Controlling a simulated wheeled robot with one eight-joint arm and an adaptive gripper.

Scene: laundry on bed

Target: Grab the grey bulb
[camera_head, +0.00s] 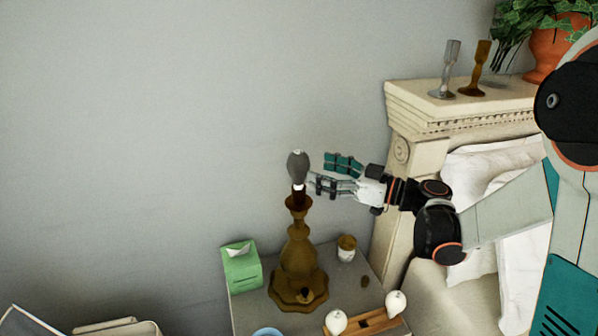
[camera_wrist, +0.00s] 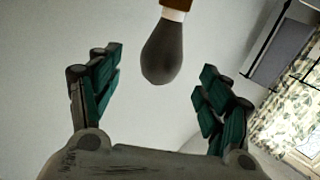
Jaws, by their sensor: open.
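The grey bulb (camera_head: 298,166) sits upright on top of a brown turned lamp base (camera_head: 299,247), with a white collar under it. In the wrist view the grey bulb (camera_wrist: 162,54) hangs from the top edge, ahead of and between the spread fingers. My gripper (camera_head: 337,174) is open and comes from the right at about the bulb's height. Its teal-padded fingers end just right of the bulb. In the wrist view my gripper (camera_wrist: 158,87) is empty, and a clear gap shows between the bulb and each finger.
The lamp stands on a small grey table (camera_head: 345,277) with a green tissue box (camera_head: 241,266), a small jar (camera_head: 347,248) and a wooden holder (camera_head: 365,322) with white bulbs. A cream headboard (camera_head: 400,185) with candlesticks stands right. The wall side above the table is clear.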

